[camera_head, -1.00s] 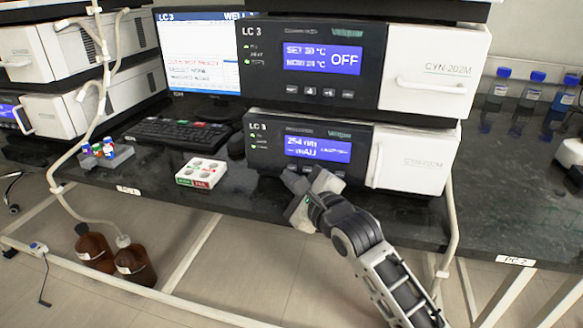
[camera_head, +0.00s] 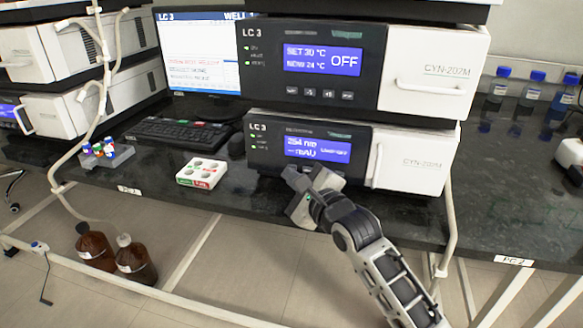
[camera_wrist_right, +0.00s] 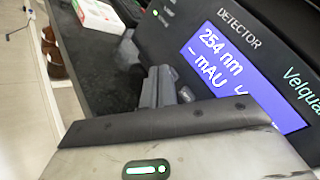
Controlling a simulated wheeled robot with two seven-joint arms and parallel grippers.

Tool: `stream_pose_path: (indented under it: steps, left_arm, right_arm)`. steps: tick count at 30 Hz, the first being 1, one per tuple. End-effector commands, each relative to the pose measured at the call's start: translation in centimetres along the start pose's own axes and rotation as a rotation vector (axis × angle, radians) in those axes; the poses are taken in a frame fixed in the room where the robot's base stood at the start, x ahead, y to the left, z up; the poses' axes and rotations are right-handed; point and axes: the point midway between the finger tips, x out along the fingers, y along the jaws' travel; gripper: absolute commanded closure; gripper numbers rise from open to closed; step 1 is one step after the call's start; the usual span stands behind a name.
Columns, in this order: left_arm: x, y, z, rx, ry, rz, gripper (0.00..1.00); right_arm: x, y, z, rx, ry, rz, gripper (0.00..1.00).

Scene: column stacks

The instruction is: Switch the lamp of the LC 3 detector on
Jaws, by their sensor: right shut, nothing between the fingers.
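The LC 3 detector (camera_head: 275,130) is the lower black-and-white module in the head view. Its blue screen (camera_head: 318,149) reads 254 nm and mAU, with small lamp text at its right that is hard to read. The screen also shows in the right wrist view (camera_wrist_right: 235,62), beside the word DETECTOR. My right gripper (camera_head: 289,172) is shut and empty, its tips at the lower front panel, below the screen's left end. In the right wrist view its fingertips (camera_wrist_right: 158,72) are close to a button on the panel; I cannot tell whether they touch. The gripper hides part of the button row. My left gripper is not in view.
Above the detector sits another LC 3 module (camera_head: 310,60) reading OFF. Blue-capped bottles (camera_head: 530,90) stand at the right. The bench right of the modules is mostly clear.

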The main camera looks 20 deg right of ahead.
Motion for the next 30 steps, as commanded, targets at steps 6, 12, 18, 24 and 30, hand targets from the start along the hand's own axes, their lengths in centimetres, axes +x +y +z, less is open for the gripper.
stream_pose_path:
  steps: [6,12,18,24,30]
  left_arm:
    - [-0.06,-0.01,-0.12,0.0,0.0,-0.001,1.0]
    - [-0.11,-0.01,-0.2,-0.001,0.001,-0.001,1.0]
    - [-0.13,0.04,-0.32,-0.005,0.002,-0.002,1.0]
    - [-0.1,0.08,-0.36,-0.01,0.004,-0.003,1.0]
    - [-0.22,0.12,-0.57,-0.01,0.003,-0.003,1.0]
  right_arm:
    - [0.19,-0.17,-0.13,0.0,0.0,-0.001,1.0]
    - [0.37,-0.3,-0.25,-0.001,0.0,-0.001,1.0]
    - [0.53,-0.45,-0.34,0.0,-0.001,-0.001,1.0]
    - [0.55,-0.45,-0.38,-0.001,0.0,-0.001,1.0]
    - [0.41,-0.38,-0.26,0.001,0.0,0.0,1.0]
